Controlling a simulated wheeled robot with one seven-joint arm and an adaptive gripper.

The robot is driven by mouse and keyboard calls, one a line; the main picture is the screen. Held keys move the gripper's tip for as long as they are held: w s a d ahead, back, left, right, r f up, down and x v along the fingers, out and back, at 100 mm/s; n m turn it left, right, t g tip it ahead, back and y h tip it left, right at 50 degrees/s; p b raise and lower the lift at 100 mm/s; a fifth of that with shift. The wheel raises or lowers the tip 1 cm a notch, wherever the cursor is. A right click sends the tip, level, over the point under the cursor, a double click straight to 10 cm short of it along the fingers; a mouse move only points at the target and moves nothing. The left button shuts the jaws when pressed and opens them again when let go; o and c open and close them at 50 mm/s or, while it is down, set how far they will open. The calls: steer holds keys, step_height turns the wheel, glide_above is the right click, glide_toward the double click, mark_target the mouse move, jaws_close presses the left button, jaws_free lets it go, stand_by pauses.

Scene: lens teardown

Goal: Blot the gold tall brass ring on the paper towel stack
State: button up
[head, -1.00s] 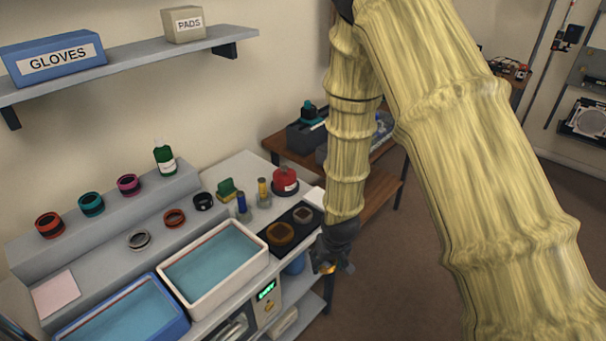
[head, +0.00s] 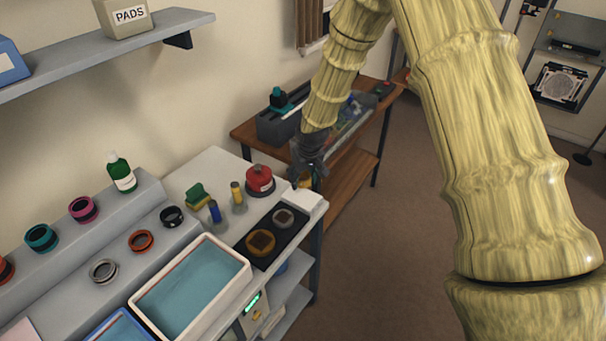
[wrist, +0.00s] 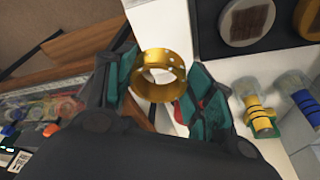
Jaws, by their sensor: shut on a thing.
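My gripper (head: 307,176) hangs at the far right end of the bench, by the white paper towel stack (head: 308,201). It is shut on the gold tall brass ring, which shows in the wrist view (wrist: 157,91) between the dark teal finger pads, with its open end facing the camera. In the head view, only a small gold part of the ring shows below the fingers. In the wrist view, the white stack (wrist: 172,28) lies behind the ring and partly hidden by it. I cannot tell whether the ring touches the stack.
A black mat (head: 281,246) with two round pads lies beside the stack. A red container (head: 260,181) and small bottles with blue and yellow parts (head: 237,194) stand near. A white-rimmed tray of blue liquid (head: 243,278) is further left. A wooden side table (head: 352,163) stands behind.

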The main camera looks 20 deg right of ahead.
mark_target(302, 197)
steer(key=shift+a+f+b, duration=0.2)
steer(key=shift+f+b, duration=0.3)
steer(key=shift+f, duration=0.4)
steer(key=shift+f+b, duration=1.4)
steer(key=shift+f, duration=0.75)
steer(key=shift+f, duration=0.4)
steer(key=shift+r, duration=0.1)
steer(key=shift+r+p, duration=1.85)
steer(key=shift+r, duration=1.05)
